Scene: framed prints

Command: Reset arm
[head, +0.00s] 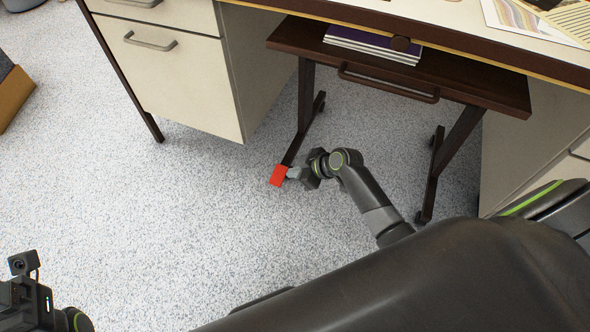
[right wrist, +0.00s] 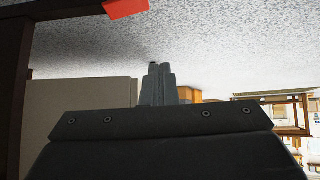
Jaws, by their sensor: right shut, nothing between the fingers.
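My right gripper (head: 292,173) is in front of the low dark wooden stand, above the carpet, with the arm stretched out from the lower right. In the right wrist view its two fingers (right wrist: 158,83) are together with nothing between them. A small red piece (head: 278,175) shows at the fingertips in the head view. In the right wrist view the red piece (right wrist: 126,8) is apart from the fingers, by a dark leg. My left gripper (head: 28,305) is at the lower left corner, and its fingers cannot be made out.
The dark stand (head: 470,85) holds purple-covered books (head: 372,44) under the desk. A cream drawer cabinet (head: 175,75) stands left of it. Papers (head: 535,22) lie on the desk top. A brown box (head: 12,95) is at the left edge. The carpet at left and middle is clear.

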